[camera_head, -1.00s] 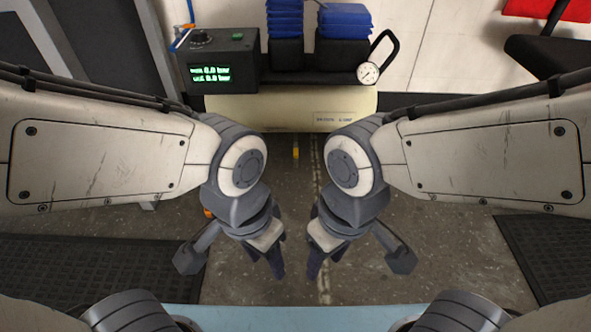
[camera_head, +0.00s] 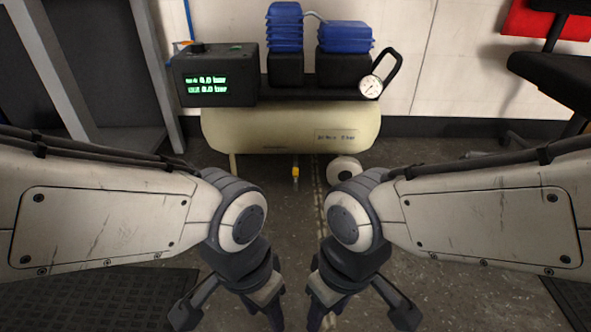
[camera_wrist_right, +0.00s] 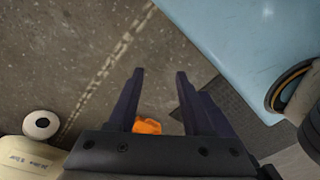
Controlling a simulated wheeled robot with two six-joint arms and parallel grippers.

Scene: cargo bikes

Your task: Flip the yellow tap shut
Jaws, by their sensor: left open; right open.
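The small yellow tap (camera_head: 295,172) hangs under the cream compressor tank (camera_head: 290,132), near the middle of the head view. Which way its lever is turned is too small to tell. My left gripper (camera_head: 262,318) and right gripper (camera_head: 324,318) point down, well in front of the tap and apart from it. Their tips run near the bottom edge of the head view. In the right wrist view my right gripper (camera_wrist_right: 158,88) is open and empty. An orange object (camera_wrist_right: 147,126) shows behind its fingers; I cannot tell what it is.
The compressor carries a control box (camera_head: 215,80) with a green display, blue pump heads (camera_head: 345,37) and a gauge (camera_head: 370,86). A white wheel (camera_head: 344,170) stands right of the tap. A chair (camera_head: 555,65) is at the right. The floor before the tank is clear.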

